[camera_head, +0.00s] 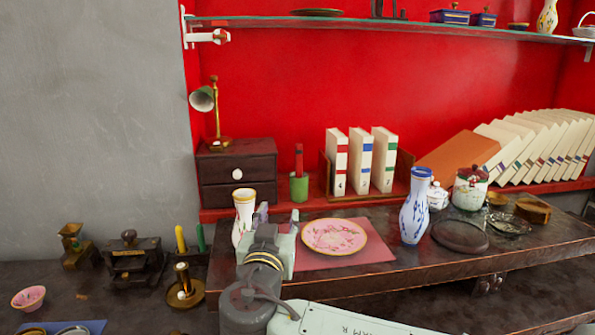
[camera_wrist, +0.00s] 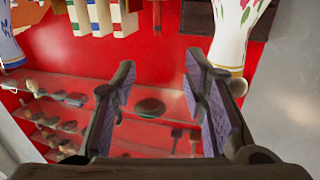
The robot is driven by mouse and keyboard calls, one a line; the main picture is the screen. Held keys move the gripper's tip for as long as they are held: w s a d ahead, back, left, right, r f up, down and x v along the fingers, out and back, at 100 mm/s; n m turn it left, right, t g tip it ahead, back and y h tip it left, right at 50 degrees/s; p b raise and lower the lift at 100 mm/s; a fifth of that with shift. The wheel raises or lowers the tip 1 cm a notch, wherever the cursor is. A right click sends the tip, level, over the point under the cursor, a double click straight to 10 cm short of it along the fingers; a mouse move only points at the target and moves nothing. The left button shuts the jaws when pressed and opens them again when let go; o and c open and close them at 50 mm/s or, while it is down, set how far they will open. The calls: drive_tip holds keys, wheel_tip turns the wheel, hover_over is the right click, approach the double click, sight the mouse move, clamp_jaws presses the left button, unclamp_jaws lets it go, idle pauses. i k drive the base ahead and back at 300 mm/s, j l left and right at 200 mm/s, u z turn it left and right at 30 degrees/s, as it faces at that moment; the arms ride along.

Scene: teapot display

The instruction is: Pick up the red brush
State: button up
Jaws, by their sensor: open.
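The red brush (camera_head: 299,158) stands upright in a small green cup (camera_head: 299,187) on the red ledge at the back, right of the dark drawer box. My gripper (camera_head: 278,215) is in front of and below the cup, above the dark shelf, apart from the brush. In the wrist view my gripper (camera_wrist: 160,78) shows its two fingers spread with nothing between them.
A white vase (camera_head: 243,213) stands close left of my gripper; it also shows in the wrist view (camera_wrist: 232,38). A pink plate (camera_head: 334,237) lies to the right, and a blue-and-white vase (camera_head: 415,207) stands beyond it. The drawer box (camera_head: 236,172) and books (camera_head: 360,161) flank the cup.

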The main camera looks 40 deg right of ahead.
sight(299, 146)
drive_tip(key=i+l, duration=0.3)
drive_tip(key=l, duration=0.15)
drive_tip(key=i+l, duration=0.3)
drive_tip(key=l, duration=0.15)
